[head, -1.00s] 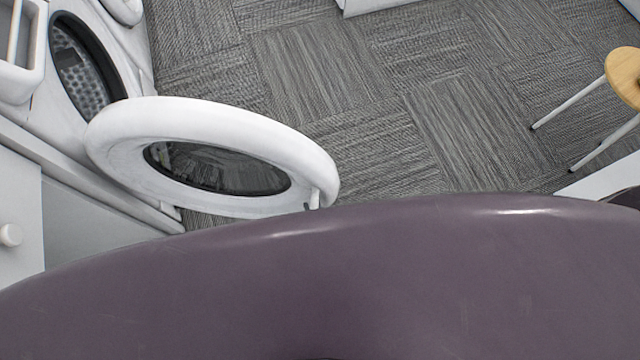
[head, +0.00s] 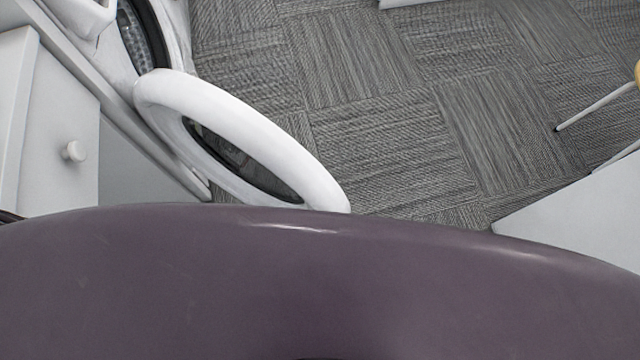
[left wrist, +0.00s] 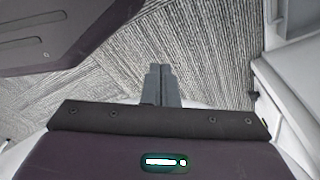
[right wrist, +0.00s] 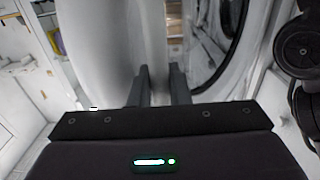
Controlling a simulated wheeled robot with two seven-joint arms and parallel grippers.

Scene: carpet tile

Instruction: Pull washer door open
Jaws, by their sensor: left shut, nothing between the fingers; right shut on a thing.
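The white round washer door (head: 318,180) with a dark glass middle stands swung open from the washer (head: 178,40) in the head view. The dark-rimmed drum opening (head: 148,32) shows behind it at upper left. My left gripper (left wrist: 160,72) is shut and empty above the carpet in the left wrist view. Neither gripper shows in the head view; my purple body hides the near end of the door.
A white cabinet with a round knob (head: 75,151) stands at the left, close to the door. Grey carpet (head: 400,110) is clear to the right of the door. A white surface (head: 580,220) and a stool leg (head: 595,105) are at the right.

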